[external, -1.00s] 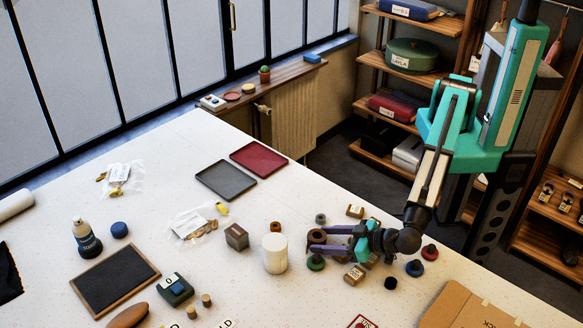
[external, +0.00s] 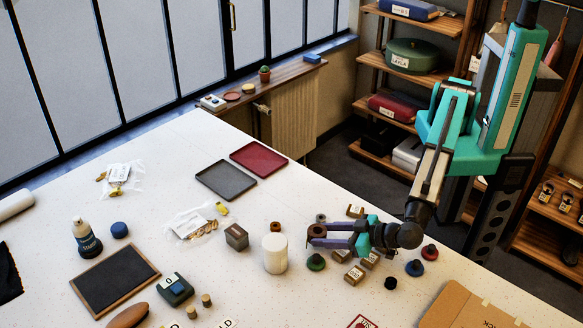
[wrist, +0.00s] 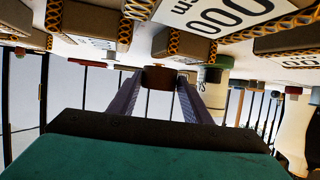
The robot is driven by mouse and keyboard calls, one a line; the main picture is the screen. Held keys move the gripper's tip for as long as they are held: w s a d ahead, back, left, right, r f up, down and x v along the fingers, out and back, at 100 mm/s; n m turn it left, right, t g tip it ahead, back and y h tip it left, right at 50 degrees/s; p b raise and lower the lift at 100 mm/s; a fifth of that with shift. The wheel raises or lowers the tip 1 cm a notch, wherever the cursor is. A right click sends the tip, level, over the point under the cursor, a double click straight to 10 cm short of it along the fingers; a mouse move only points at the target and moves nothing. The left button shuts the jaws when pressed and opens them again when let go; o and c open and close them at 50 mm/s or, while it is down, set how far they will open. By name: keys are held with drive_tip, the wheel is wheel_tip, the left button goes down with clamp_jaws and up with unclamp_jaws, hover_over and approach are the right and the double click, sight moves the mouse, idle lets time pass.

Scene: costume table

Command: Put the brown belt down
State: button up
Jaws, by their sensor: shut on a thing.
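The brown belt (external: 316,230) is a small dark brown roll at the tips of my gripper (external: 318,237), over the middle right of the white table. My gripper is shut on it, with one purple finger on each side. In the wrist view, which looks upside down, the belt (wrist: 158,77) sits between my two fingertips (wrist: 157,82). The belt appears held above the tabletop. The dark green roll (external: 316,262) stands just below and in front of it in the external view.
A white cylinder (external: 274,253) stands close left of my gripper, with a brown box (external: 236,237) beyond it. Small tan boxes (external: 354,275) lie under my wrist. Blue (external: 414,267), red (external: 430,252) and black (external: 391,283) rolls lie to the right. Clear table lies before the trays (external: 226,180).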

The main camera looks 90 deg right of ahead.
drive_tip(key=shift+s+d+r+b, duration=0.1)
drive_tip(key=shift+r+b, duration=0.3)
drive_tip(key=shift+r, duration=0.3)
drive_tip(key=s+d+b, duration=0.1)
drive_tip(key=s+d, duration=0.2)
drive_tip(key=s, duration=0.1)
drive_tip(key=s+d+r+b, duration=0.1)
drive_tip(key=s+d+b, duration=0.1)
drive_tip(key=s+d, duration=0.2)
drive_tip(key=s+d+b, duration=0.1)
drive_tip(key=s+d, duration=0.2)
drive_tip(key=shift+s+d+r+b, duration=0.15)
drive_tip(key=shift+s+r+b, duration=0.1)
drive_tip(key=shift+s+b, duration=0.15)
